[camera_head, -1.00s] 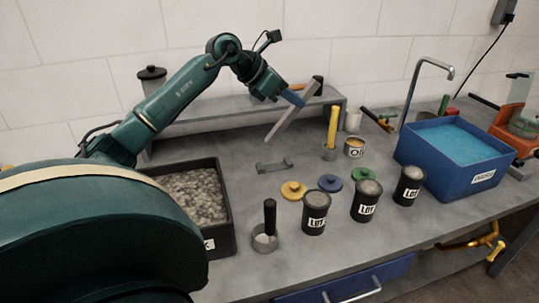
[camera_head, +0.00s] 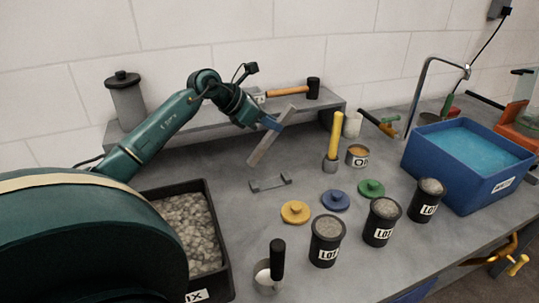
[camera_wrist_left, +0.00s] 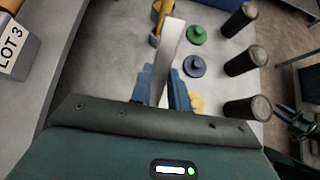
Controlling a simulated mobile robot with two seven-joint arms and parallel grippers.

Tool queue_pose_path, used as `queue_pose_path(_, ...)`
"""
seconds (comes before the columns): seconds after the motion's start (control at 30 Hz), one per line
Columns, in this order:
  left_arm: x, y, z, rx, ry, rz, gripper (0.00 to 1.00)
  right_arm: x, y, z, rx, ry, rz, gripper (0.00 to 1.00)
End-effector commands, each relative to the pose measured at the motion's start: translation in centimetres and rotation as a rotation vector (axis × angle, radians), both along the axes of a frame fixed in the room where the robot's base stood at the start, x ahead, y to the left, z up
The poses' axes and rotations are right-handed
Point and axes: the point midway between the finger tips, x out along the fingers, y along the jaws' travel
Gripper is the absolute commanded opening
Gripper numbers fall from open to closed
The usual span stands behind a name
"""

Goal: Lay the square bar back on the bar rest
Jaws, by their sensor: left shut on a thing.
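My left gripper (camera_head: 270,123) is shut on the square bar (camera_head: 264,147), a long grey bar. The bar is held tilted in the air, its lower end towards the bar rest. The bar rest (camera_head: 270,182) is a low grey cradle with two raised ends, empty on the bench, just below the bar in the head view. In the left wrist view the bar (camera_wrist_left: 171,45) stands out between the blue fingers (camera_wrist_left: 163,88); I cannot make out the bar rest there. My right gripper is not in view.
A raised shelf (camera_head: 180,133) with a hammer (camera_head: 300,91) stands behind the bar. A black tray of stones (camera_head: 190,225) is left of the rest. Coloured lids, such as the yellow one (camera_head: 295,212), and black LOT pots (camera_head: 326,240) are to the right and front.

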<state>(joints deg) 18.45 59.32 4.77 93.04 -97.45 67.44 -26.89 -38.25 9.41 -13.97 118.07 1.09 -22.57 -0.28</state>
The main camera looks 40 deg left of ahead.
Motion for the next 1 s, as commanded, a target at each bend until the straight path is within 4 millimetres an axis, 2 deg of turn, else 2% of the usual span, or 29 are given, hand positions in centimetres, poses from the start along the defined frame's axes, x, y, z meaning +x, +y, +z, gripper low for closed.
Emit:
queue_pose_path(0.1,0.0,0.0,-1.7,-0.003,-0.001,0.002,0.0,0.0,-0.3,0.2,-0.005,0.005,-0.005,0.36)
queue_pose_path(0.27,0.0,0.0,-2.9,-0.002,-0.003,0.001,0.0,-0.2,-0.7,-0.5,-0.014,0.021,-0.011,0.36)
queue_pose_path(0.5,0.0,0.0,-6.0,-0.004,0.0,0.002,0.0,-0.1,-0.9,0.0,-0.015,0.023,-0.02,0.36)
queue_pose_path(0.87,0.0,0.1,-6.7,0.001,-0.004,0.0,0.0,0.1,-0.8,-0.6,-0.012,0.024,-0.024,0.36)
queue_pose_path(0.9,0.0,0.0,-6.6,0.001,-0.003,0.001,0.2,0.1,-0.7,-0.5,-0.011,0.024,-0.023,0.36)
queue_pose_path(1.0,0.0,0.0,-6.6,0.001,-0.003,0.001,0.28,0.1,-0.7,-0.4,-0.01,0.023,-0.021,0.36)
